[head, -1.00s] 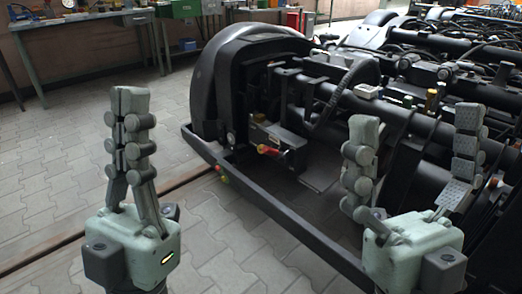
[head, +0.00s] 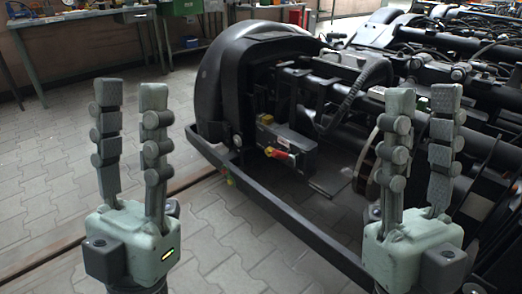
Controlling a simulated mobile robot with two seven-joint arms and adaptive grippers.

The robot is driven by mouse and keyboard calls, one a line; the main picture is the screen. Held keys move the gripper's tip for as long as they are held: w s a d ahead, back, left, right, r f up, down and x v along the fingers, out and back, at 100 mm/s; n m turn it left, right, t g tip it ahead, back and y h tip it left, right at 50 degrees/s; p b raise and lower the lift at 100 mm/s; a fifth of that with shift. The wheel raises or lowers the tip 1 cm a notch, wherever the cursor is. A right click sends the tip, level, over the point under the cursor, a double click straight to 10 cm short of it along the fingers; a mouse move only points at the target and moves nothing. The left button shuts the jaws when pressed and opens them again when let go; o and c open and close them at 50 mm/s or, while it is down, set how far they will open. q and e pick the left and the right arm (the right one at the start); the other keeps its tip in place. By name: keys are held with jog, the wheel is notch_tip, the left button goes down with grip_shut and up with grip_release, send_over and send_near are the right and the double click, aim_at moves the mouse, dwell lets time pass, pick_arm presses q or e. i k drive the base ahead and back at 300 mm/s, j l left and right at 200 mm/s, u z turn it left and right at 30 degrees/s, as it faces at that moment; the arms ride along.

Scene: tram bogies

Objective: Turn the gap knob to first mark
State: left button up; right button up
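A small red knob or handle with a yellow piece (head: 278,153) sits on the front of a grey box (head: 290,142) low on the bogie frame, likely the gap knob. Its marks are too small to read. My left gripper (head: 131,88) is upright in the left foreground, left of the bogie, its fingers apart and empty. My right gripper (head: 423,92) is upright in the right foreground, its fingers apart with nothing between them, in front of the bogie's bars. Both are clear of the knob in the picture.
A black bogie rail (head: 275,215) runs diagonally in front of the grey box. A large black wheel cover (head: 240,75) stands behind it to the left. Workbenches (head: 85,18) line the back. The paved floor (head: 60,150) at left is clear.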

aim_at(269, 151)
jog(key=i+j, duration=0.35)
jog(key=j, duration=0.15)
jog(key=i+j+z, duration=0.1)
jog(key=i+j, duration=0.3)
jog(key=j, duration=0.15)
jog(key=i+z, duration=0.1)
jog(key=z, duration=0.3)
jog(key=i+z, duration=0.1)
jog(key=z, duration=0.35)
jog(key=i+z, duration=0.1)
jog(key=z, duration=0.3)
jog(key=i, duration=0.25)
